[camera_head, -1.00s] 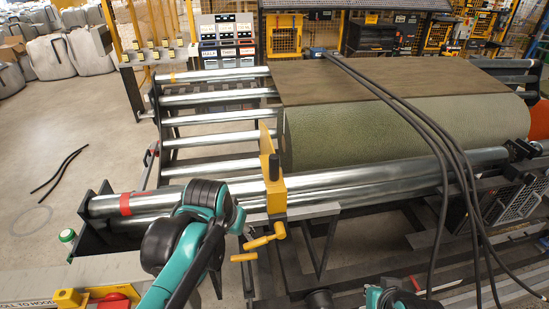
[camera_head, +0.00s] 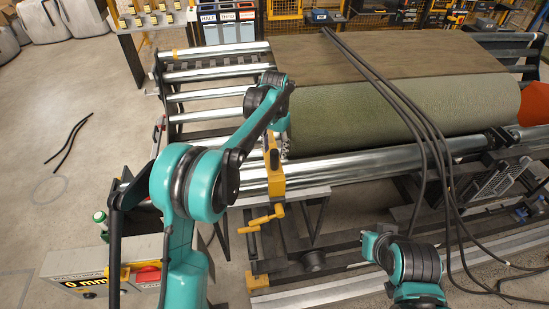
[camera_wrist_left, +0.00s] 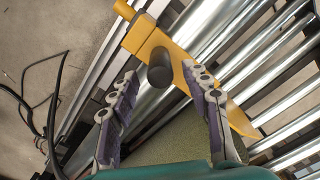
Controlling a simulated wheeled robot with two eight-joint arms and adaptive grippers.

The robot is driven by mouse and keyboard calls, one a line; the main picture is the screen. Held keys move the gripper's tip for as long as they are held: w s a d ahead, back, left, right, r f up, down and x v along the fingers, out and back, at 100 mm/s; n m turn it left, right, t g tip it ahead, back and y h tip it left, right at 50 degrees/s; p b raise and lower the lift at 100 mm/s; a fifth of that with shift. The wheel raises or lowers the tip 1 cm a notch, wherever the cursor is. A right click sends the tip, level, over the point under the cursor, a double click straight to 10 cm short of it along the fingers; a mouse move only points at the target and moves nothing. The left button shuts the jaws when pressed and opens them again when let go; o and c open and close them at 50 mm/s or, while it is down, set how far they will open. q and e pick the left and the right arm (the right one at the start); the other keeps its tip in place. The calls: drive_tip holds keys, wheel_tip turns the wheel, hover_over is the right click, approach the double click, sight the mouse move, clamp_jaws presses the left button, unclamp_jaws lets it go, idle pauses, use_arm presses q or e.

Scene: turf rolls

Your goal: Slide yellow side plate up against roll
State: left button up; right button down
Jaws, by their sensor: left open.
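The yellow side plate (camera_head: 275,180) stands across the chrome rollers at the left end of the green turf roll (camera_head: 400,108). My left arm reaches over the rollers, and my left gripper (camera_head: 284,146) is at the plate's upper part, partly hidden by my arm. In the left wrist view the open fingers (camera_wrist_left: 160,74) are on either side of the plate's black knob (camera_wrist_left: 159,76), with gaps visible. The yellow plate (camera_wrist_left: 150,42) lies beyond the fingertips. The roll (camera_wrist_left: 165,142) shows below. Any gap between plate and roll is hard to judge.
Black cables (camera_head: 425,140) hang over the roll's front and run to the floor. Yellow crank handles (camera_head: 262,220) sit below the plate. A control box (camera_head: 95,284) with a red button stands at lower left. Bare rollers (camera_head: 215,91) lie left of the roll.

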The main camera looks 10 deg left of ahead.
sight(274, 162)
use_arm(q)
wheel_tip(274, 162, down, 7)
drive_tip(key=shift+r, duration=0.1)
idle(0.3)
